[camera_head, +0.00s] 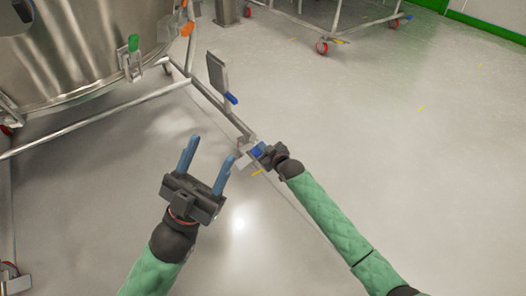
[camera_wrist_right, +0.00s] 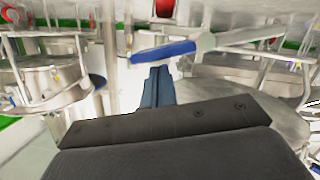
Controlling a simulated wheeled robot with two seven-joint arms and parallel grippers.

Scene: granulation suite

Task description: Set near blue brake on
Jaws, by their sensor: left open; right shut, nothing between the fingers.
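A blue-handled lever (camera_head: 231,98) sticks out from a metal plate on the trolley frame, in the upper middle of the head view. My right gripper (camera_head: 257,151) is shut and empty at the near end of the frame's low rail, below that lever in the picture. In the right wrist view, a blue lever (camera_wrist_right: 163,52) on a metal stem lies just past my shut blue fingers (camera_wrist_right: 158,88). I cannot tell whether they touch. My left gripper (camera_head: 206,166) is open and empty, over the floor to the left. The caster by my right gripper is mostly hidden.
Another wheeled frame (camera_head: 330,38) stands at the back. The floor (camera_head: 420,150) to the right is clear.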

